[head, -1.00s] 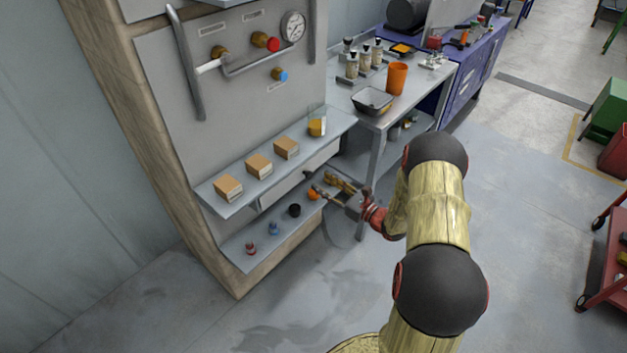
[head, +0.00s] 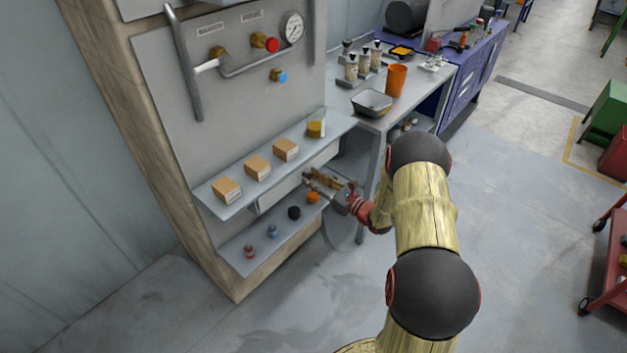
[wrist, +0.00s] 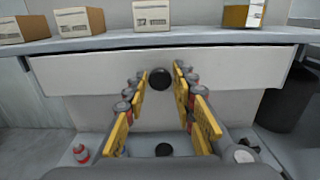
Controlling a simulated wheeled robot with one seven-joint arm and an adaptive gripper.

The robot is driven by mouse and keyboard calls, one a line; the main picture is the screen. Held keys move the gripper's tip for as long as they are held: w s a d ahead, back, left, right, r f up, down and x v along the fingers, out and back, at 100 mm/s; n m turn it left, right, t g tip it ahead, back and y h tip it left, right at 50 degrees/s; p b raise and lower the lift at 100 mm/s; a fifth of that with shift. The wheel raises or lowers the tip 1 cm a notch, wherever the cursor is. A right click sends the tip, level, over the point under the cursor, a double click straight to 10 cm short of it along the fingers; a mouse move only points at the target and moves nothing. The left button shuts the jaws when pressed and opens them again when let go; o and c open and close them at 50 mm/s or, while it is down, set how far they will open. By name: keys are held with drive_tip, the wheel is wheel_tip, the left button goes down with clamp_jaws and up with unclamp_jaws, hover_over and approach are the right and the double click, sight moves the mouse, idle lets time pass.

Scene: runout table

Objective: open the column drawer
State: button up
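The column drawer (head: 277,194) is a pale front beneath the upper shelf of the grey column, and it looks closed. In the wrist view its wide front (wrist: 80,82) carries a round black knob (wrist: 160,78) near the middle. My gripper (head: 311,178) is at the right part of the drawer front in the head view, under the shelf. In the wrist view my gripper (wrist: 160,74) is open, with its yellow-padded fingers on either side of the knob. I cannot tell whether they touch it.
The upper shelf (head: 240,197) above the drawer holds several boxes and a yellow item (head: 316,128). The lower shelf (head: 248,262) holds small red, blue, black and orange items. A grey table (head: 345,100) stands to the right. The floor in front is clear.

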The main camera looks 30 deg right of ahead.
clamp_jaws()
idle(0.4)
drive_tip(key=p+v, duration=0.2)
drive_tip(key=v, duration=1)
drive_tip(key=shift+s+p, duration=0.15)
drive_tip(key=shift+p, duration=0.2)
drive_tip(key=shift+o, duration=2.1)
unclamp_jaws()
drive_tip(key=shift+o, duration=0.3)
drive_tip(key=v, duration=1.2)
